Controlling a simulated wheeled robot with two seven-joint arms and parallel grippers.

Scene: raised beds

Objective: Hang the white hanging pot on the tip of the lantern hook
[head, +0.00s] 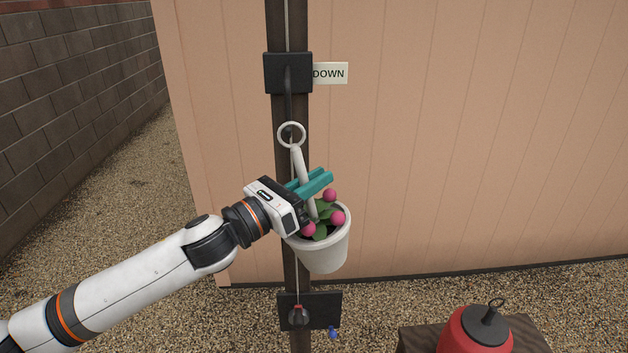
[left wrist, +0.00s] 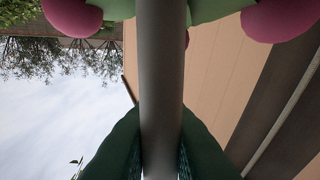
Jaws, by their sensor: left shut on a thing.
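The white hanging pot (head: 323,250) holds green leaves and pink flowers. A pale stem (head: 299,165) rises from it to a white ring (head: 291,134), slightly tilted. My left gripper (head: 318,184), with teal fingers, is shut on this stem just above the flowers. In the left wrist view the stem (left wrist: 162,80) runs between the two finger pads. A dark, narrow piece, seemingly the lantern hook (head: 288,90), hangs below a black block on the post. The ring overlaps its lower end in the head view; I cannot tell whether it is threaded. My right gripper is not in view.
A dark post (head: 288,20) carries a cord, a black block (head: 288,73) beside a DOWN sign (head: 330,73), and a lower black plate (head: 323,309). A peach wall (head: 450,130) stands behind. A red lantern (head: 475,332) sits at lower right. Gravel covers the ground.

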